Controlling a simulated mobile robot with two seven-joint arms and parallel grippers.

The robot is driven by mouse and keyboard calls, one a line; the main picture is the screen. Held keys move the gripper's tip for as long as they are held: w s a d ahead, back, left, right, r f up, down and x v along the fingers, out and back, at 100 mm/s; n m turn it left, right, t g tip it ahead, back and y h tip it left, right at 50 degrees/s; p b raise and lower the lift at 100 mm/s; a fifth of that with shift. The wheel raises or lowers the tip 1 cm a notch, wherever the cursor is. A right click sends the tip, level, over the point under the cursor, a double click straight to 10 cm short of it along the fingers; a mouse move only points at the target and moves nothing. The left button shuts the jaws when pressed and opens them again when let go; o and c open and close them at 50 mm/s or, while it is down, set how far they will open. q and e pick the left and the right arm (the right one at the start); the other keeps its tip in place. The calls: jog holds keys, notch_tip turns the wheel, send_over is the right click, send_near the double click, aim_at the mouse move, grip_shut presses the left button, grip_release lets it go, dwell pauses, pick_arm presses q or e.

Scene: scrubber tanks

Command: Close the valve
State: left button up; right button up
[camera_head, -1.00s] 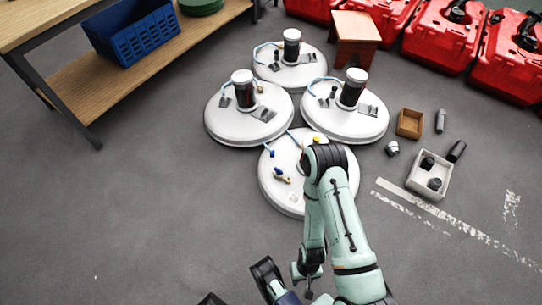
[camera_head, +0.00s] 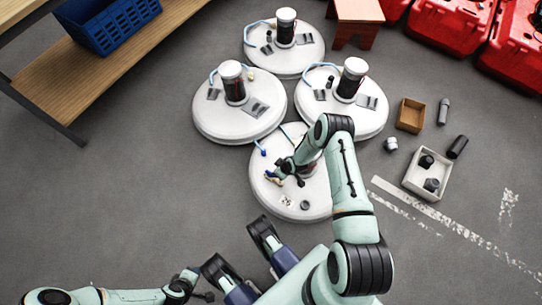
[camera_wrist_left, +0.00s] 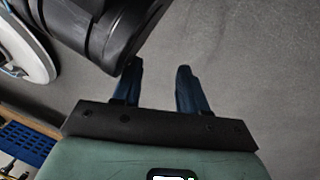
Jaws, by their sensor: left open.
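The front white round tank (camera_head: 318,205) stands on the floor with a small valve (camera_head: 271,178) on its left side; a tan-yellow part of it shows. My right arm reaches over this tank from the right, and its gripper (camera_head: 279,173) is right at the valve, partly covering it. Whether its fingers touch or hold the valve I cannot tell. My left gripper (camera_head: 200,284) is low at the bottom left, well away from the tank. In the left wrist view its two dark blue fingers (camera_wrist_left: 158,88) are apart with nothing between them.
Three more white tanks with dark upright cylinders stand behind: left (camera_head: 215,125), right (camera_head: 370,118) and back (camera_head: 310,57). At right are a brown box (camera_head: 411,115), a pale box (camera_head: 412,182) and loose dark parts. A shelf with a blue crate (camera_head: 110,25) is upper left.

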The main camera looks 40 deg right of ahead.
aim_at(270, 173)
jog(key=b+x, duration=0.4)
jog(key=x, duration=0.5)
jog(key=shift+w+f, duration=0.15)
jog(key=shift+f, duration=0.15)
pick_arm(q)
jog(key=s+a+f+g, duration=0.1)
jog(key=s+f+g, duration=0.2)
jog(key=s+f, duration=0.3)
jog(key=shift+s+n+g, duration=0.3)
jog(key=shift+s, duration=1.45)
pick_arm(e)
jog(key=shift+w+f, duration=0.3)
jog(key=shift+f, duration=0.2)
pick_arm(q)
jog(key=shift+a+f, duration=0.1)
pick_arm(e)
grip_shut()
